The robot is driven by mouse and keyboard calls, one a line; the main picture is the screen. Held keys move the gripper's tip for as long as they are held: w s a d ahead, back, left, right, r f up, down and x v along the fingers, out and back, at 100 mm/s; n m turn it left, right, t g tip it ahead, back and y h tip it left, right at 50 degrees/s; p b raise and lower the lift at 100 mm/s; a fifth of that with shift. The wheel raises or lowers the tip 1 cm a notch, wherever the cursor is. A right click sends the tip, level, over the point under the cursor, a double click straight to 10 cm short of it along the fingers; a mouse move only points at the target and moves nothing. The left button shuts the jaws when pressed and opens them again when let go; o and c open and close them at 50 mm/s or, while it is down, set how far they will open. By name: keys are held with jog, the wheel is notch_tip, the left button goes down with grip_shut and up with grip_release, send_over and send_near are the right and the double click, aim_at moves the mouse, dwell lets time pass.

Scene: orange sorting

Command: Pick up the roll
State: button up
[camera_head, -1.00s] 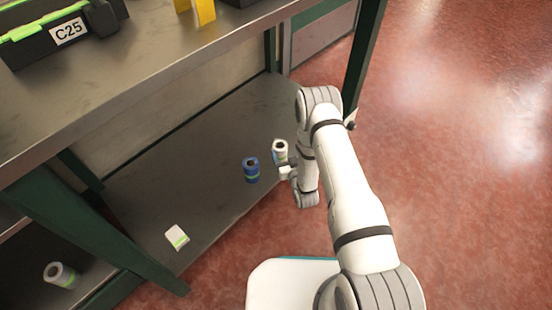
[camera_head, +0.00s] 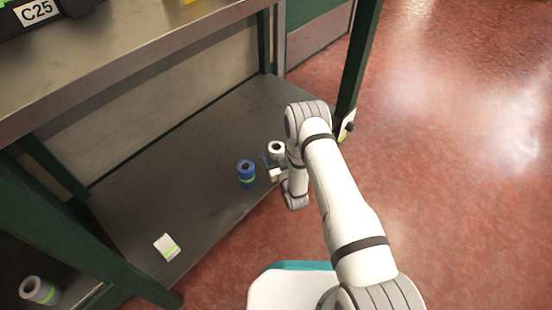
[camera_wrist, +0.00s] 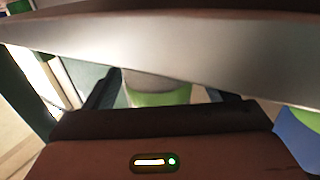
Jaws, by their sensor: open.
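A white roll (camera_head: 276,148) with a dark hole in its top stands upright on the lower shelf, just beyond my gripper (camera_head: 271,168). My gripper is open and low over the shelf, with nothing held. In the wrist view a white roll with a green band (camera_wrist: 160,96) shows between the two dark fingers of my gripper (camera_wrist: 165,95). Its upper part is hidden by a metal edge. A blue roll (camera_head: 246,173) with a green band stands upright left of my gripper. Part of it shows at the right of the wrist view (camera_wrist: 297,132).
A white box (camera_head: 167,247) lies at the front of the lower shelf (camera_head: 150,190). Another white roll (camera_head: 39,290) lies at lower left. The metal worktop (camera_head: 130,60) overhangs the shelf. A green leg (camera_head: 357,75) stands behind my arm. Open red floor lies right.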

jog(key=shift+c, duration=0.6)
jog(key=c, duration=1)
notch_tip(320, 180, up, 10)
jog(key=p, duration=0.5)
jog(key=s+d+r+m+t+h, duration=0.15)
jog(key=d+r+h, duration=0.25)
jog(key=d+r, duration=0.45)
jog(key=s+d+r+m+h, duration=0.25)
jog(key=d+r, duration=0.35)
jog(key=d, duration=0.5)
notch_tip(320, 180, up, 35)
jog(key=p, duration=3.6)
jog(key=s+r, duration=0.2)
jog(key=s+a, duration=0.1)
jog(key=s, duration=0.1)
jog(key=shift+s+r, duration=0.1)
jog(key=shift+r, duration=0.3)
